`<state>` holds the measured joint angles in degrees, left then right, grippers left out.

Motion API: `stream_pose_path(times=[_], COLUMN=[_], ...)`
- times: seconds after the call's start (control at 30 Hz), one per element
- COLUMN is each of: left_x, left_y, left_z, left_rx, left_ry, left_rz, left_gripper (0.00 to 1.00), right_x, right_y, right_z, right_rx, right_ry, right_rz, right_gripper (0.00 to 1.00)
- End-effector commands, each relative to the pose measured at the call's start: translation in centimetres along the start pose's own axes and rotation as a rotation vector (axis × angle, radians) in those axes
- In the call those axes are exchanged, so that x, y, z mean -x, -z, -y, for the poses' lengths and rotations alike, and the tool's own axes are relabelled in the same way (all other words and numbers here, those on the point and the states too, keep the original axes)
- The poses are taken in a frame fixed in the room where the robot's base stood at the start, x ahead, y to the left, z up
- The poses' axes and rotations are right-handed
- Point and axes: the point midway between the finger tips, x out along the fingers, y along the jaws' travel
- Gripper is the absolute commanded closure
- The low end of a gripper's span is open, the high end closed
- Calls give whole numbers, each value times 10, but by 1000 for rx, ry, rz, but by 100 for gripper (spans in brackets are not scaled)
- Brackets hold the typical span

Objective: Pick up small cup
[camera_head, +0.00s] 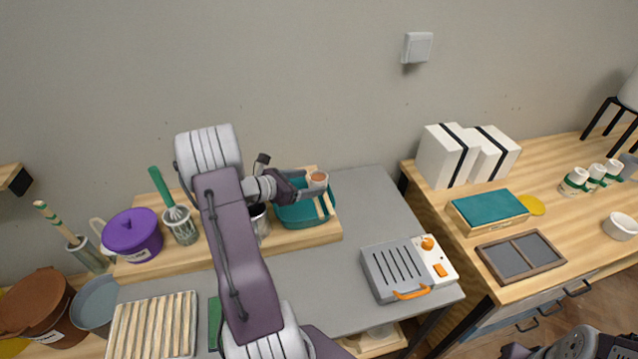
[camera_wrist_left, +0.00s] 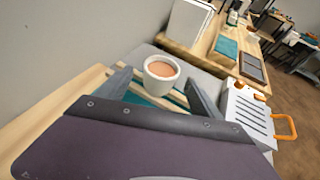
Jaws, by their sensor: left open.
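The small cup (camera_head: 318,179) is white with a brownish inside and stands upright at the far side of the grey table. It also shows in the left wrist view (camera_wrist_left: 160,76). My left gripper (camera_head: 310,190) is open, its two fingers reaching to either side of the cup. In the left wrist view the cup shows between the fingertips (camera_wrist_left: 160,88), with no clear contact. The cup's base is partly hidden, and I cannot tell exactly what it rests on. Part of my right gripper (camera_head: 535,350) shows at the bottom right edge; its jaws are unclear.
A teal tub (camera_head: 298,215) with wooden slats sits just below the cup on a wooden board (camera_head: 325,233). A purple lidded pot (camera_head: 133,236) and a whisk in a holder (camera_head: 181,226) stand left. A grey slotted device (camera_head: 393,270) stands right, with bare table between.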

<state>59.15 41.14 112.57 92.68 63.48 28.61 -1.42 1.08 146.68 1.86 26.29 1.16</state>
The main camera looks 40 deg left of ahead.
Motion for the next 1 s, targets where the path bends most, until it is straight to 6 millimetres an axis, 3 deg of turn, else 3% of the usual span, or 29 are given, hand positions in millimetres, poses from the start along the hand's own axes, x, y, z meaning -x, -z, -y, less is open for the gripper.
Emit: stream_pose_path(times=[0.1, 0.27, 0.5, 0.77, 1.0], left_x=[-19, -29, -69, -73, -73], left_y=[0, 1, 4, 5, 5], left_z=[1, 1, 2, 2, 2], left_rx=[0, 0, -1, 0, 0], left_ry=[3, 3, 3, 0, 1], left_rz=[-1, 0, -1, -1, -1], left_gripper=[25, 25, 25, 25, 92], right_x=[3, 4, 9, 9, 9], right_y=[0, 0, 1, 1, 1], right_z=[0, 0, 0, 0, 0], right_rx=[0, 0, 0, 0, 0], right_ry=[0, 0, 0, 0, 0], right_rz=[0, 0, 0, 0, 0], right_gripper=[64, 64, 64, 64, 64])
